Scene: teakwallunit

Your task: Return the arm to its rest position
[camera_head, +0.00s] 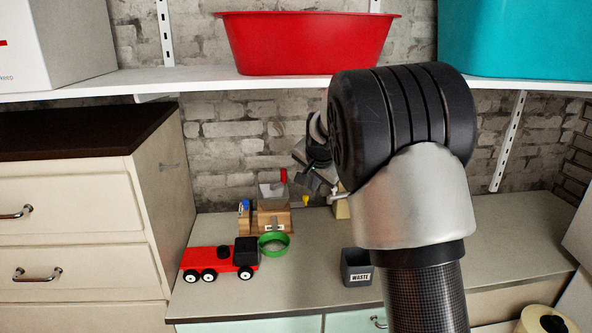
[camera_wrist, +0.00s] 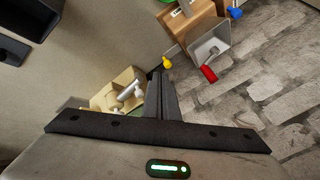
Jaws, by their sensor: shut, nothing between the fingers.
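My gripper (camera_wrist: 162,85) is in the wrist view with its two dark fingers shut together and nothing between them. The fingers point over the worktop towards the brick wall. In the head view my arm rises from the bottom right and bends over the counter; its end (camera_head: 318,178) is partly hidden behind the large black joint. The gripper appears above the back of the worktop, near a wooden block with a silver tap. Whether it touches anything there cannot be told from the head view.
A white shelf (camera_head: 190,82) with a red tub (camera_head: 305,42) and teal bin (camera_head: 515,38) runs above. Drawers (camera_head: 80,228) stand left.

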